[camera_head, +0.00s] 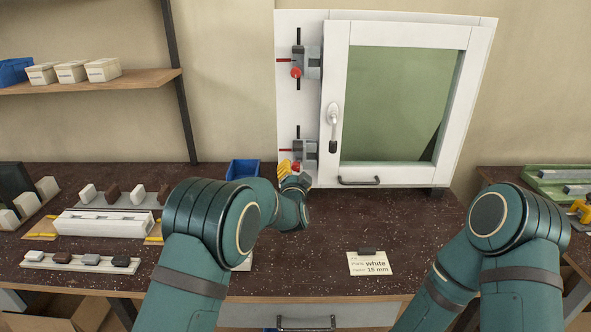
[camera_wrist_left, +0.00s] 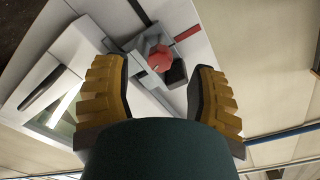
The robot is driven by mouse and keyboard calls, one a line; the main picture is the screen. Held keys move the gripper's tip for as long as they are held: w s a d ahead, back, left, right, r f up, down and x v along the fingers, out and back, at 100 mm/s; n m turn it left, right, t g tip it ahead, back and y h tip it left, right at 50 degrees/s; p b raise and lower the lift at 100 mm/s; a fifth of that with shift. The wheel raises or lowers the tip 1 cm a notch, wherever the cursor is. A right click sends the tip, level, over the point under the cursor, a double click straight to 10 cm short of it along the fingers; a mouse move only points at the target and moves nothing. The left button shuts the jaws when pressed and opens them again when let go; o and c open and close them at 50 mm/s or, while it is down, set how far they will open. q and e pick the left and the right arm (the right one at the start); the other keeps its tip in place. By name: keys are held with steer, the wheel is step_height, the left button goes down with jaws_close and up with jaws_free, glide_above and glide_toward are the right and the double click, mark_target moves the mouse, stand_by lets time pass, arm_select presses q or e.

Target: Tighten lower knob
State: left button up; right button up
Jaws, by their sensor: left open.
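The lower knob is red and faceted, and it shows between my fingers in the left wrist view (camera_wrist_left: 160,58). It sits on the grey lower clamp (camera_head: 304,149) on the white frame's left side. In the head view the knob is mostly hidden by my left gripper (camera_head: 289,168). My left gripper (camera_wrist_left: 160,92) is open, with a ridged yellow finger on each side of the knob. I see gaps between the fingers and the knob, and no contact. My right gripper is out of view.
The upper clamp has a red knob (camera_head: 296,72). A white window sash (camera_head: 335,60) with a handle (camera_head: 333,115) stands right of the clamps. A blue bin (camera_head: 243,169) is left of my left gripper. A card (camera_head: 370,263) reads white, 15 mm.

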mark_target(295, 168)
arm_select(q)
steer(key=shift+w, duration=1.75)
jaws_close()
